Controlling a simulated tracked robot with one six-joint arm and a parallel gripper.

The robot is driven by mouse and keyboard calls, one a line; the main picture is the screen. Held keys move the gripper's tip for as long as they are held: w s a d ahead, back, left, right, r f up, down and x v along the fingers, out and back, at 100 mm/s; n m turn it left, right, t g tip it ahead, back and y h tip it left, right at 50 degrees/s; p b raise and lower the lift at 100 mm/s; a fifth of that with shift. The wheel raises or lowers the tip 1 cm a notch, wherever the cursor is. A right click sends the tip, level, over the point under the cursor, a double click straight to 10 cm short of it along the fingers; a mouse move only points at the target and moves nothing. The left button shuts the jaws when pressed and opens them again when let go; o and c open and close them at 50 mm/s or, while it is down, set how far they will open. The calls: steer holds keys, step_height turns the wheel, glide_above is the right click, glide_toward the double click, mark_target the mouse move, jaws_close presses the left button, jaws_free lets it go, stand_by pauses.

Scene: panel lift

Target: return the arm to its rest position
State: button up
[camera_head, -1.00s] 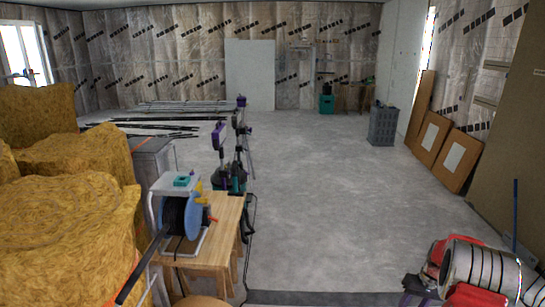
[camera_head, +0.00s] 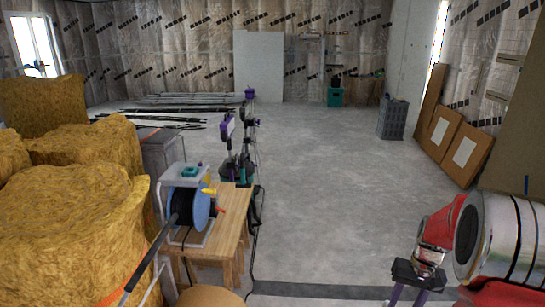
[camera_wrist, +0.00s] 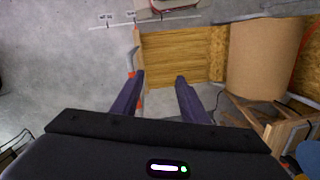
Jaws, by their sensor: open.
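My gripper (camera_head: 408,294) is at the lower right of the head view, its dark purple fingers pointing down at the end of my red and silver arm. In the wrist view my gripper (camera_wrist: 157,82) shows two purple fingers spread apart with nothing between them. Beyond the fingertips lie grey floor and the edge of a wooden board (camera_wrist: 180,55). The fingers hold nothing that I can see.
Yellow insulation rolls (camera_head: 70,225) stand at the left, beside a wooden table (camera_head: 230,235) bearing a blue cable reel (camera_head: 195,208). A grey crate (camera_head: 393,119) and framed panels (camera_head: 465,155) stand at the right. The middle floor is open.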

steer(key=s+a+r+n+t+h, duration=0.1)
steer(key=s+a+r+n+t, duration=0.2)
steer(key=s+a+r, duration=1.7)
step_height(320, 180, up, 2)
steer(key=a+t, duration=0.1)
steer(key=t, duration=0.2)
steer(key=shift+n, duration=0.4)
steer(key=shift+s+a, duration=0.1)
